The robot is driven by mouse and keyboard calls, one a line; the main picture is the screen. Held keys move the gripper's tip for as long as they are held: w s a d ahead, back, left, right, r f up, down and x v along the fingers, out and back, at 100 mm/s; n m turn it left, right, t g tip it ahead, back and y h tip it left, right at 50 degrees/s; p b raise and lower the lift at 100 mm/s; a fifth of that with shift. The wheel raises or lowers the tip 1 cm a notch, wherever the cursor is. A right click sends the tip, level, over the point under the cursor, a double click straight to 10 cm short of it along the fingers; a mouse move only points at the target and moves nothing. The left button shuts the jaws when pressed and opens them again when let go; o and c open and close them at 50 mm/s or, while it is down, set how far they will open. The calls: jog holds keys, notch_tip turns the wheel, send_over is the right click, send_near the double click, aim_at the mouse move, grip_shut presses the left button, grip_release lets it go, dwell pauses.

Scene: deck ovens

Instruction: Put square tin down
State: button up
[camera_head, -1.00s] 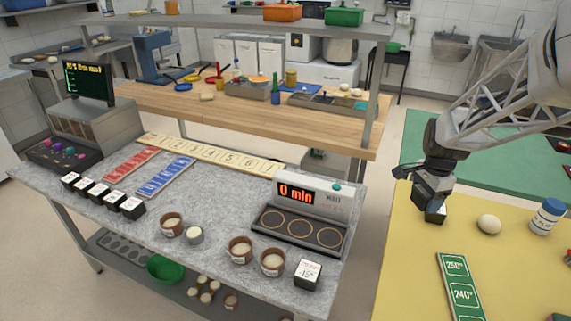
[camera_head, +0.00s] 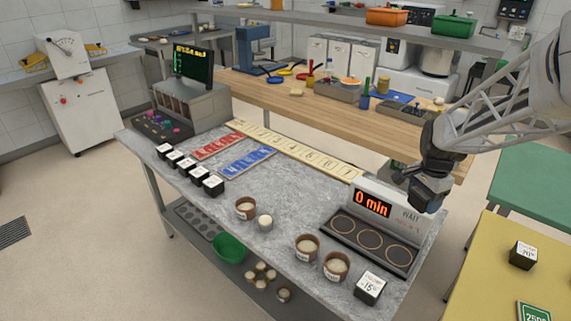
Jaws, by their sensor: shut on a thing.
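Three round plates (camera_head: 370,240) lie before the timer. A black cube (camera_head: 523,255) stands on the yellow table (camera_head: 490,275). Bare counter lies at centre.

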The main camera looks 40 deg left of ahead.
jog(key=s+a+n, duration=0.3)
jog(key=s+a, duration=0.2)
jog(key=a, duration=0.6)
jog(key=s+a+n, duration=0.2)
jog(key=s+a, duration=0.3)
jog(key=a, duration=0.7)
notch_tip(320, 180, down, 11)
jog(key=shift+s+f, duration=0.15)
jog(key=shift+f, duration=0.05)
send_over(317, 195)
jog(key=shift+f, duration=0.75)
jog(key=shift+f, duration=1.75)
